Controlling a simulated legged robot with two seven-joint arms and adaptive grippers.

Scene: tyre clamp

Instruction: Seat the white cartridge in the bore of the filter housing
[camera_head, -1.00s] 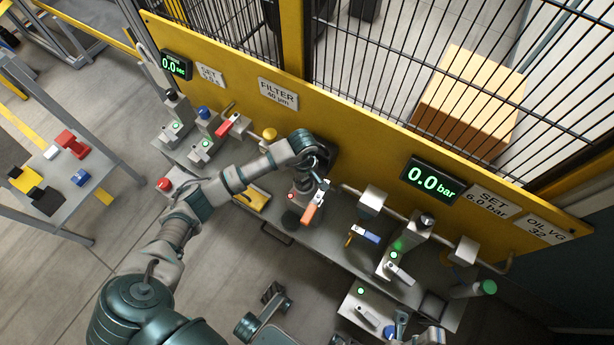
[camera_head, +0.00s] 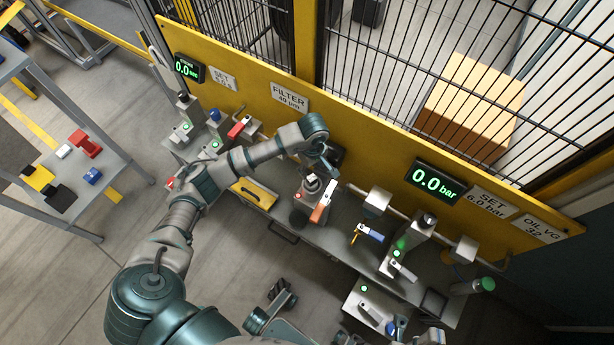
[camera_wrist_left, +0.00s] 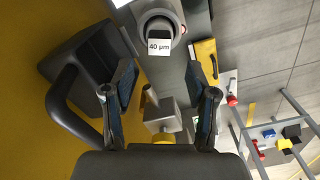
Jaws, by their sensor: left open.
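The filter housing (camera_head: 303,203) stands on the bench below the FILTER sign, with a red lamp and an orange handle on its front. In the left wrist view its round top (camera_wrist_left: 146,22) shows a pale ring around a dark middle, with a white "40 µm" label at the ring's near edge. I cannot tell whether the white cartridge is in the bore; I cannot make it out elsewhere. My left gripper (camera_head: 325,165) is above and just behind the housing. In the left wrist view its fingers (camera_wrist_left: 160,72) are apart with nothing held between them.
The yellow panel (camera_head: 370,165) rises close behind the gripper. A yellow case (camera_head: 253,193) lies left of the housing. A pipe and a blue-handled valve (camera_head: 370,234) stand to the right. A side table (camera_head: 62,200) with small coloured blocks is at far left.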

